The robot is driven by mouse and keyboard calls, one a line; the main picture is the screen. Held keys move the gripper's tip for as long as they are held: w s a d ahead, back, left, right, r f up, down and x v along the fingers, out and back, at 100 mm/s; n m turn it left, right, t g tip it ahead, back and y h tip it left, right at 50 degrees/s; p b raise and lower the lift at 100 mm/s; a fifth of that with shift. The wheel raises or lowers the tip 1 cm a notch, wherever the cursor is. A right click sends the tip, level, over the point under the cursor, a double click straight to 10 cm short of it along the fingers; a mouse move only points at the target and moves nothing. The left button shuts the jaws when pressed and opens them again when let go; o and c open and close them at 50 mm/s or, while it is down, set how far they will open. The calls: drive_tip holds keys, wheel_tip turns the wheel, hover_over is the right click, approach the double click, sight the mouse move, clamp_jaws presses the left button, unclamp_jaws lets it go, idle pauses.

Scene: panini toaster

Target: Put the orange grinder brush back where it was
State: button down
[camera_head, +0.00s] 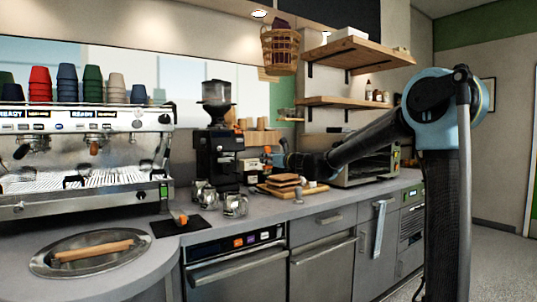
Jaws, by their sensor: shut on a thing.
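My gripper (276,158) is in front of the wall, just right of the black coffee grinder (217,150) and above the counter. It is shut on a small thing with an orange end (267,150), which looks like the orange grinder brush. The brush is tiny in this view, and the fingers partly hide it. Its tilt cannot be told. The grinder stands upright on the counter with a dark hopper on top.
A wooden board (292,188) with bread-like slices lies below my gripper. A toaster oven (368,168) is at right, an espresso machine (85,150) at left. An orange-topped item (181,217) sits on a black mat (166,229).

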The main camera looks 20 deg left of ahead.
wheel_tip(320, 180, down, 16)
drive_tip(key=shift+r, duration=0.2)
idle(0.7)
drive_tip(key=shift+f, duration=0.35)
idle(0.7)
drive_tip(key=c, duration=1.3)
unclamp_jaws()
drive_tip(key=shift+v, duration=1.55)
